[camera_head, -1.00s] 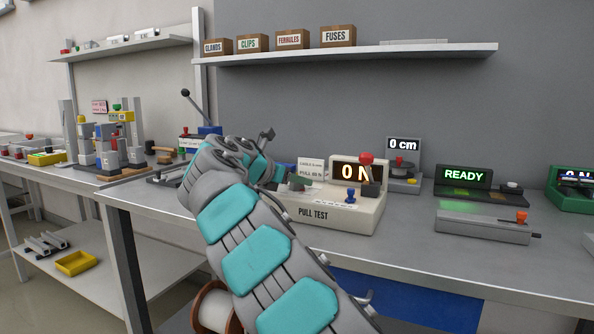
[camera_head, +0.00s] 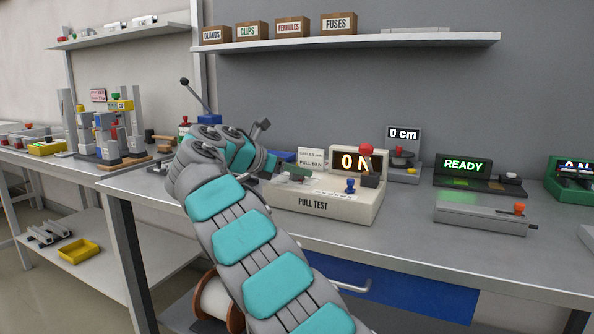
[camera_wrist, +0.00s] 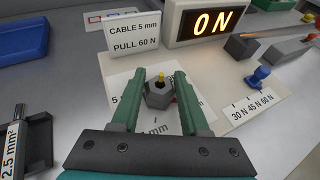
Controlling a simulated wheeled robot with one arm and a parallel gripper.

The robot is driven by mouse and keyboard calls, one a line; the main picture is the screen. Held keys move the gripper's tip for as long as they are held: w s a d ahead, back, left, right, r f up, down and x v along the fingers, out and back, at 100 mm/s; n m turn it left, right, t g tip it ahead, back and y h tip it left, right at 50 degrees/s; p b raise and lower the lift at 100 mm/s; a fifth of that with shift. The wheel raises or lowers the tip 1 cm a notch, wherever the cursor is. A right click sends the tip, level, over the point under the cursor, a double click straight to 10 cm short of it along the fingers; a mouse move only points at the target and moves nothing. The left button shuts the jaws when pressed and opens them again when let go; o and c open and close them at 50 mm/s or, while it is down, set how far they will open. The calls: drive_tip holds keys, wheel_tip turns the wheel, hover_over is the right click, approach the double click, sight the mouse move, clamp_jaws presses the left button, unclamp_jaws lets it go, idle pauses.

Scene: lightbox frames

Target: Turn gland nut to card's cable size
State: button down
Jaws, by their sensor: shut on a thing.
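The grey hexagonal gland nut (camera_wrist: 157,97) sits on the pull tester's pale top in the wrist view, with a small yellow tip showing in its middle. My gripper (camera_wrist: 160,79) has its two green fingers on either side of the nut, shut on it. In the head view my gripper (camera_head: 293,173) is at the left of the PULL TEST unit (camera_head: 345,208), and the nut is hard to make out. The card (camera_wrist: 133,36) reads CABLE 5 mm, PULL 60 N. A size scale on the unit is partly covered by my fingers. The display (camera_wrist: 207,20) reads 0 N.
A blue knob (camera_wrist: 259,76) stands by a 30, 45, 60 N scale. A red-topped lever (camera_head: 368,165) is on the unit's right. A blue bin (camera_wrist: 20,38) and a tool marked 2.5 mm² (camera_wrist: 18,140) lie left. A READY station (camera_head: 465,172) stands farther right.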

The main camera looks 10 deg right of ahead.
drive_tip(key=shift+c, duration=2)
unclamp_jaws()
drive_tip(key=shift+a, duration=0.15)
drive_tip(key=shift+v, duration=3.8)
